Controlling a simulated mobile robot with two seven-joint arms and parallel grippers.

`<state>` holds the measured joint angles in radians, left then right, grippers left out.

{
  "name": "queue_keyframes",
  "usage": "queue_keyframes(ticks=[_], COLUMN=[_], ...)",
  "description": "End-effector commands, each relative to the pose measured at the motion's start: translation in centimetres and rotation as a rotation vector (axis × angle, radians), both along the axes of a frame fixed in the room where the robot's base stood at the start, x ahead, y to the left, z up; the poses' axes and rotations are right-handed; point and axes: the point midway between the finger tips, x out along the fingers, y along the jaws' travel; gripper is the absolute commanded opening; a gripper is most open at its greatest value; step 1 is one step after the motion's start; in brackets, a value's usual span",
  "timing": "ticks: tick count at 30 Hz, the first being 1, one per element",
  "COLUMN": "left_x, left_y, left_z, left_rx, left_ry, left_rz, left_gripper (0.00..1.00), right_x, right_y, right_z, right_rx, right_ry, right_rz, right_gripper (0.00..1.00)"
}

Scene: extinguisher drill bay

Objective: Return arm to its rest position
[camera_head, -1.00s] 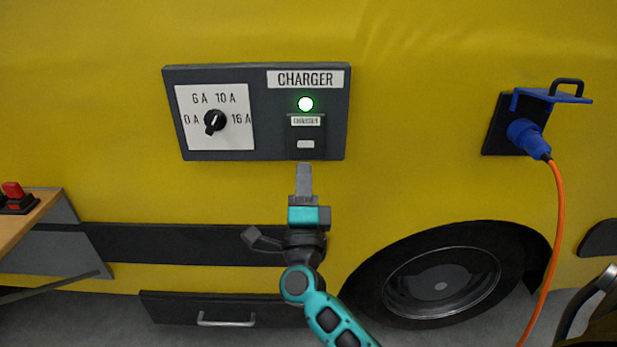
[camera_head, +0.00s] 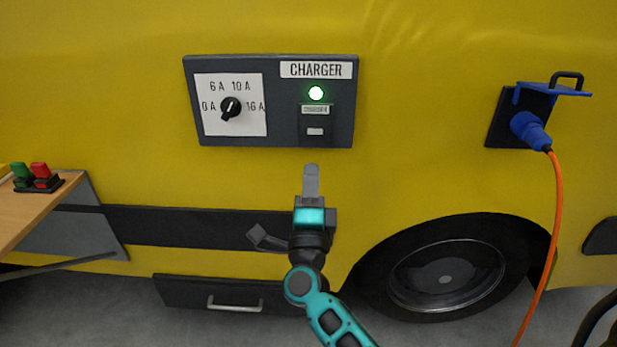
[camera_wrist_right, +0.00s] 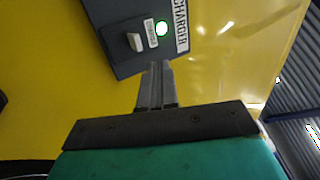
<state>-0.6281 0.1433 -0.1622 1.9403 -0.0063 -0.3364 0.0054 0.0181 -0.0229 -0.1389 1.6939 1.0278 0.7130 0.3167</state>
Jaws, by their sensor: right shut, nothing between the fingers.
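My right gripper (camera_head: 311,170) is shut and empty, pointing up just below the dark charger panel (camera_head: 283,133) on the yellow vehicle side. In the head view a strip of yellow shows between its tips and the panel. It also shows in the right wrist view (camera_wrist_right: 158,68), with its closed fingers overlapping the panel's lower edge. The panel has a lit green lamp (camera_head: 316,93), a small rocker switch (camera_head: 315,131) below it, and a black dial (camera_head: 231,106) marked with amp values. My left gripper is not in view.
At the right, a blue plug (camera_head: 530,131) sits in a blue-lidded socket, and an orange cable (camera_head: 557,235) hangs from it. A wooden shelf (camera_head: 38,202) carries green and red switches at the left. A wheel (camera_head: 446,276) and a drawer handle (camera_head: 235,305) are below.

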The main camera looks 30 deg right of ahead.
Motion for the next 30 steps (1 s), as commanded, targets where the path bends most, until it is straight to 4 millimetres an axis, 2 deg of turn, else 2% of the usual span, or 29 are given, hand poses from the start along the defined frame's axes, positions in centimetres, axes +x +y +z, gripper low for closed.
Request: queue_keyframes(ticks=[7,11,14,17,18,20,21,24,27,30], left_x=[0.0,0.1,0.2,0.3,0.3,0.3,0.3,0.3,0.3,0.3], left_y=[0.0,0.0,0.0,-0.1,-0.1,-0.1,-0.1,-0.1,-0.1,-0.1], left_z=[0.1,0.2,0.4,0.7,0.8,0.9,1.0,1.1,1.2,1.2], left_rx=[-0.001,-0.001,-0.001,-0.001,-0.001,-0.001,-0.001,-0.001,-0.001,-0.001], left_ry=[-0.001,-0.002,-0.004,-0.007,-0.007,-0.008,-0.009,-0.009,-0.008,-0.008], left_rz=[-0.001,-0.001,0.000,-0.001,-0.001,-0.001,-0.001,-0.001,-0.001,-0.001], left_gripper=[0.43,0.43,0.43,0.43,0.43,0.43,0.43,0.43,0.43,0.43], right_x=[-0.1,-0.7,-2.2,-5.0,-6.5,-9.0,-10.7,-14.7,-17.7,-19.4], right_y=[0.1,1.6,4.4,7.4,8.4,9.4,9.7,9.8,9.3,8.9], right_z=[-0.1,-1.5,-4.5,-9.5,-11.7,-15.1,-17.1,-21.2,-23.7,-24.9], right_rx=[-0.010,-0.143,-0.378,-0.678,-0.800,-0.972,-1.077,-1.287,-1.430,-1.507], right_ry=[0.006,0.089,0.243,0.453,0.540,0.668,0.748,0.913,1.028,1.091], right_rz=[0.003,0.058,0.155,0.281,0.333,0.407,0.452,0.544,0.606,0.638], right_gripper=[0.00,0.00,0.00,0.00,0.00,0.00,0.00,0.00,0.00,0.00])
